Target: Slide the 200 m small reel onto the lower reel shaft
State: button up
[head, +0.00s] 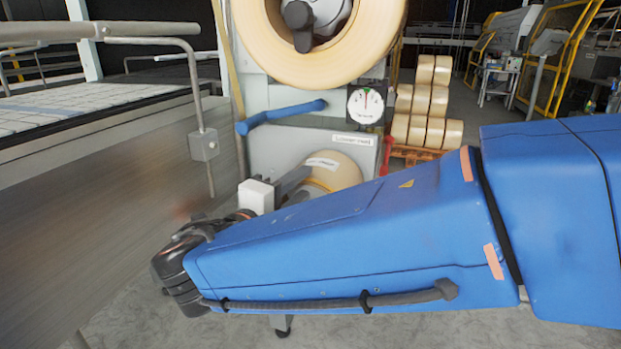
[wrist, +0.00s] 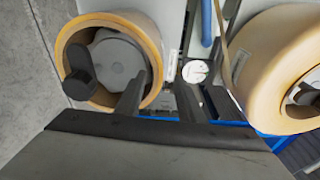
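The small reel (wrist: 75,40), a tan roll, sits around a grey hub with a black handle (wrist: 78,75) in the wrist view's upper left. This looks like the lower reel shaft. In the head view the small reel (head: 338,172) shows low on the machine, partly hidden by my blue arm; its label is too small to read. My gripper (wrist: 170,85) shows dark fingers spread apart, with nothing visible between them. The left finger overlaps the reel's right side in the picture; I cannot tell whether it touches. In the head view the fingers are mostly hidden.
A large tan reel (head: 260,55) sits on the upper shaft. A blue handle (head: 282,116) and a round gauge (head: 365,106) lie between the two reels. A conveyor (head: 70,115) is at left. Several stacked reels (head: 430,103) stand on an orange pallet behind, at right.

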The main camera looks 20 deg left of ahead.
jog(key=v, duration=0.8)
jog(key=shift+s, duration=0.35)
jog(key=shift+a, duration=0.15)
